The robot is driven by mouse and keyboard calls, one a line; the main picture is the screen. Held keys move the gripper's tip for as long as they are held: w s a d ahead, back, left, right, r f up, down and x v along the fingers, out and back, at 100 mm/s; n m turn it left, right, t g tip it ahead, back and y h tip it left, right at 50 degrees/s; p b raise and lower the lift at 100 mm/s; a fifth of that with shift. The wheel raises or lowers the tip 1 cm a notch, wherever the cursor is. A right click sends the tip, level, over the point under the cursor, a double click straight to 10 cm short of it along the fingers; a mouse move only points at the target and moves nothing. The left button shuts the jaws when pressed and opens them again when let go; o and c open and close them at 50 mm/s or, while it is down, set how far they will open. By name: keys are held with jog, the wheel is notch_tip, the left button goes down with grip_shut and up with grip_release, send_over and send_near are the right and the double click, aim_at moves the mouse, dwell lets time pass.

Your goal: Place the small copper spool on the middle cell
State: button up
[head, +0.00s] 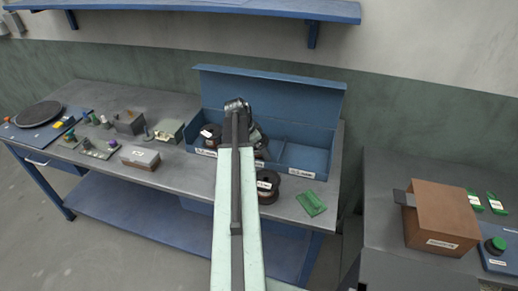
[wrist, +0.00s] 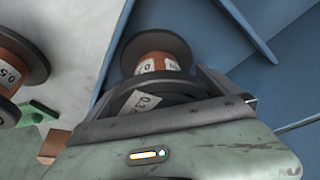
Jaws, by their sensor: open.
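In the wrist view, a small copper spool (wrist: 156,66) with dark flanges and a white label stands inside the blue tray (wrist: 112,62).
Another copper spool (head: 268,187) stands on the bench in front of the tray; it also shows in the wrist view (wrist: 14,68). A green piece (head: 311,203) lies beside it. A brown box (head: 441,217) stands on the right bench. A blue shelf (head: 200,8) hangs above.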

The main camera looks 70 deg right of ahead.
jog(key=p+v, duration=1.1)
jog(key=v, duration=0.1)
jog(key=shift+r, duration=0.25)
jog(key=shift+f, duration=0.15)
jog(key=shift+a, duration=0.1)
jog(key=w+a+f+n+t, duration=0.1)
jog(key=w+a+n+t, duration=0.2)
jog(key=w+a+n, duration=1.65)
jog(key=w+a+n+y, duration=0.1)
jog(key=w+a+n, duration=0.1)
jog(key=a, duration=1.2)
jog(key=w+a+n+y, duration=0.1)
jog(key=w+a, duration=0.3)
jog(key=a, duration=1)
jog(key=w+a+n+y, duration=0.1)
jog(key=w+a+n, duration=0.2)
jog(key=a, duration=1.1)
jog(key=shift+w+f+n, duration=0.4)
jog(key=shift+n, duration=0.05)
jog(key=shift+f, duration=0.1)
